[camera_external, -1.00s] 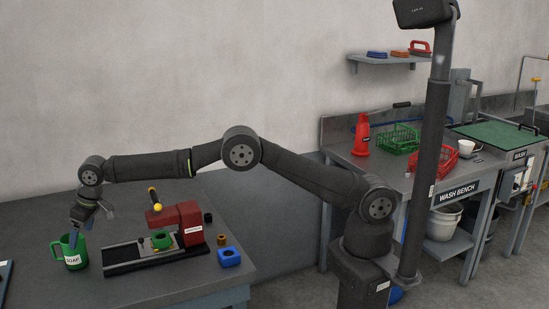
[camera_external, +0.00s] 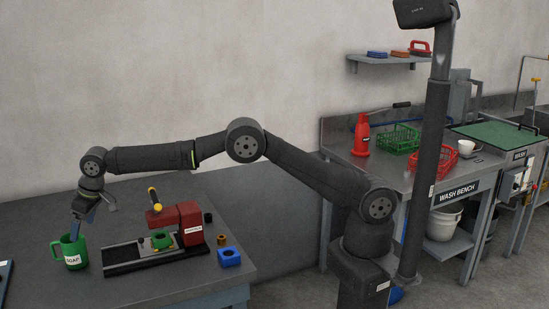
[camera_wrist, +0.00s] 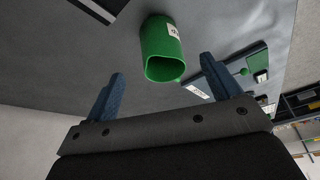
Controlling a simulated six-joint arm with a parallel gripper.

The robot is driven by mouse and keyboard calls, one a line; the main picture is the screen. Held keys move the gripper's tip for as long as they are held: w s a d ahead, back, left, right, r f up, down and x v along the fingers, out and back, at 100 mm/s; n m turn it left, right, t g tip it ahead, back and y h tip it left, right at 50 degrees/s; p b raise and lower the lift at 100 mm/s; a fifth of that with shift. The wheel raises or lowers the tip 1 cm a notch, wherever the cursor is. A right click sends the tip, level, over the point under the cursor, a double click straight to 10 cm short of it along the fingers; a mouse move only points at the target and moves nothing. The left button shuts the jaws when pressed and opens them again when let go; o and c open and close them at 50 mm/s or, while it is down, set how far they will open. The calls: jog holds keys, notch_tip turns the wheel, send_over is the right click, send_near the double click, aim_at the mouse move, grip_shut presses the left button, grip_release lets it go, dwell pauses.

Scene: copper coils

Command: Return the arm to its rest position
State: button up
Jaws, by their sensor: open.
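My gripper (camera_external: 83,217) is over the left part of the grey table in the external view, with its blue fingers pointing down. A green mug (camera_external: 74,252) with a white label reading SOAP stands upright on the table just below the fingertips. In the wrist view my gripper (camera_wrist: 167,80) shows two blue fingers spread wide with nothing between them. The green mug (camera_wrist: 162,45) appears beyond the fingers, its open rim toward the camera. The fingers look clear of the mug.
A red press (camera_external: 186,222) on a dark base holds a green piece (camera_external: 161,239), right of the mug. A blue block (camera_external: 229,257) lies near the table's front edge. The wash bench (camera_external: 455,193) with red and green baskets is at the right. The air above the table is clear.

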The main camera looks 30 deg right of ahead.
aim_at(78, 247)
jog(key=x, duration=0.9)
jog(key=shift+w+a, duration=0.1)
jog(key=shift+w+d+r, duration=0.15)
jog(key=shift+r, duration=0.6)
jog(key=shift+w+d+r, duration=0.1)
jog(key=shift+w+r, duration=0.05)
jog(key=shift+r, duration=0.65)
jog(key=shift+w+d+r, duration=0.15)
jog(key=shift+r, duration=0.6)
jog(key=o, duration=0.4)
